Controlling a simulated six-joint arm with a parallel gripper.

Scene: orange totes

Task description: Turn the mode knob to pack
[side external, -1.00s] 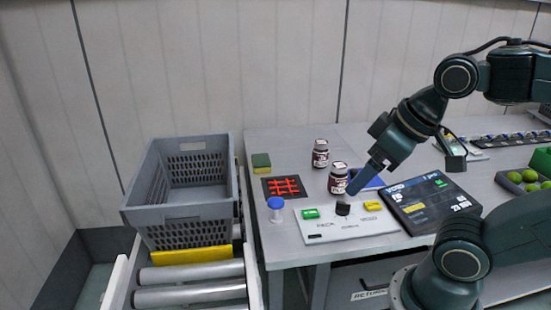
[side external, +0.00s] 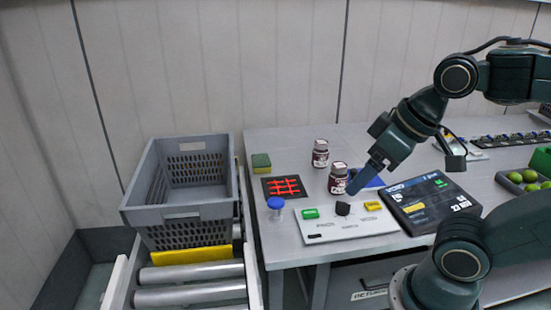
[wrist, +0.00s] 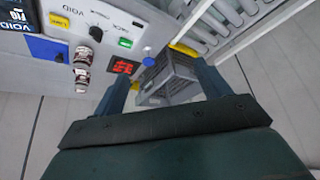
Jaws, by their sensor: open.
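The dark mode knob (side external: 343,208) sits on the light control panel (side external: 325,234), between a green button (side external: 310,213) and a yellow button (side external: 373,206). Small labels stand along the panel's front; which one the knob points at is too small to tell. In the wrist view the knob (wrist: 96,33) is at the upper left, outside the space between the fingers. My gripper (side external: 354,187) is above and just behind the knob, apart from it. The wrist view shows my gripper (wrist: 160,72) open, with nothing between its fingers.
A screen (side external: 430,200) lies right of the panel. A grey crate (side external: 185,205) rests on the rollers.

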